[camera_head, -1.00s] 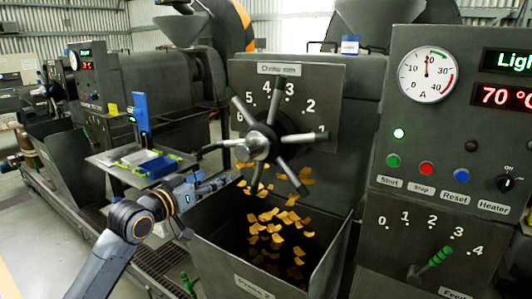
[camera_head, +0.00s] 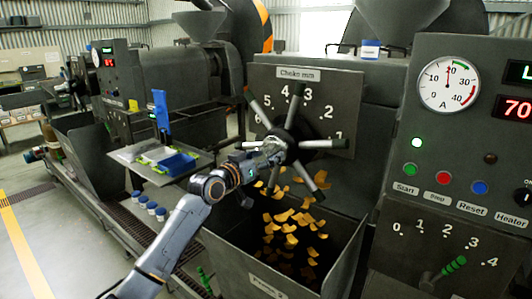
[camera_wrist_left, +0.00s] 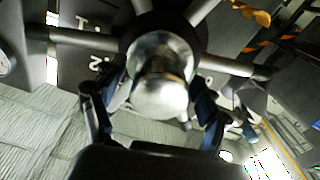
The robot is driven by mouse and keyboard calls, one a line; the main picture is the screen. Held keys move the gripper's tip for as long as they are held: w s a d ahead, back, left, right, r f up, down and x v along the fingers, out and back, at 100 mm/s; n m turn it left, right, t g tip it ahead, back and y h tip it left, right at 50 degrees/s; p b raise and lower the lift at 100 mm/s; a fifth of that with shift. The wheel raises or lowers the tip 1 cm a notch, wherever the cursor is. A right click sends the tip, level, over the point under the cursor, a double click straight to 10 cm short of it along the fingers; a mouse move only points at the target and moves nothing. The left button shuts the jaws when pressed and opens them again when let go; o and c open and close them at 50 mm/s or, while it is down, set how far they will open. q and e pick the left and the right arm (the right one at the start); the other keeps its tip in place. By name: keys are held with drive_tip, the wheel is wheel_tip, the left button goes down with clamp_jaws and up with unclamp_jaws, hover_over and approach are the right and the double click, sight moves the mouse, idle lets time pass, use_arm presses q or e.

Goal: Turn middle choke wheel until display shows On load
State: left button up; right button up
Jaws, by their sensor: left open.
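The choke wheel (camera_head: 322,144) has grey spokes around a central hub. It is mounted on a dark plate (camera_head: 345,104) labelled "Choke mm" with numbers around it. My left gripper (camera_head: 270,148) is at the hub, in front of the wheel. In the left wrist view the shiny rounded hub (camera_wrist_left: 160,92) sits between the two fingers of my left gripper (camera_wrist_left: 157,88). The fingers are spread, and I cannot tell if they touch the hub. The upper display (camera_head: 519,72) is cut off by the right edge; only a green "L" shows. My right gripper is out of view.
A hopper (camera_head: 340,258) with yellow flakes lies below the wheel. The control panel (camera_head: 468,130) with gauge, buttons and a green-handled lever (camera_head: 447,268) stands at right. A tray with blue items (camera_head: 172,162) is left of my arm.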

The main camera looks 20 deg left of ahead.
use_arm(q)
drive_tip(key=shift+w, duration=0.25)
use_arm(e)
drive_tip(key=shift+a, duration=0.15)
use_arm(q)
drive_tip(key=shift+c, duration=1.2)
clamp_jaws()
drive_tip(key=shift+f+m+b, duration=0.15)
drive_tip(key=shift+m+b, duration=1.05)
drive_tip(key=shift+b, duration=0.05)
drive_tip(key=shift+m+b, duration=0.35)
drive_tip(key=shift+m, duration=1.35)
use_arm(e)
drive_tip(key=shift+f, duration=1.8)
